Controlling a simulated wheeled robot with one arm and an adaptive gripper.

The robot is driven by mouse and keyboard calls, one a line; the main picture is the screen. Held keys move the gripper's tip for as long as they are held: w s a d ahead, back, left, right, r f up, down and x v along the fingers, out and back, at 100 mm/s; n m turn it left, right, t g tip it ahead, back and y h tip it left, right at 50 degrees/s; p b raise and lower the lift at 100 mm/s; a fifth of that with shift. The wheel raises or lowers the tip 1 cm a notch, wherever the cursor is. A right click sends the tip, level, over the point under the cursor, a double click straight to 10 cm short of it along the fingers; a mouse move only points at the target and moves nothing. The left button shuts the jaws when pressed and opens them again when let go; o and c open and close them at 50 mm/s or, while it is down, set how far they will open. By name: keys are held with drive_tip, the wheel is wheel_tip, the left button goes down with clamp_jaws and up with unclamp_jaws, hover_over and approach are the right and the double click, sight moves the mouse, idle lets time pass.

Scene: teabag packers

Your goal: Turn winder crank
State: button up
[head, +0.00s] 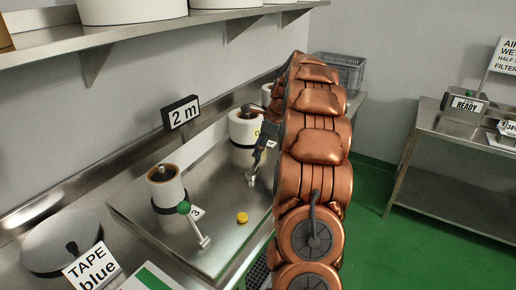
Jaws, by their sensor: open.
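No part is labelled as the winder crank, and I cannot tell for certain which it is. A silver lever (197,228) with a green knob at one end stands out from a white cylinder (168,188) with a brown-rimmed top, beside a tag marked 3. Farther back is a second white cylinder (243,128), with a small silver end piece (252,180) below it. My gripper (259,160) is open, in front and to the right of the back cylinder and above that silver piece. My arm hides part of this area, and contact cannot be told.
A yellow disc (242,218) lies on the steel tray (225,240). A "2 m" sign (181,113) stands behind. A round grey lid (62,245) and a "TAPE blue" sign (92,267) are front left. A shelf (60,50) overhangs the bench. A steel table (450,135) stands right, across green floor.

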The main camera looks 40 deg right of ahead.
drive_tip(key=shift+w+a+f, duration=0.15)
drive_tip(key=shift+f, duration=0.35)
drive_tip(key=shift+c, duration=0.3)
clamp_jaws()
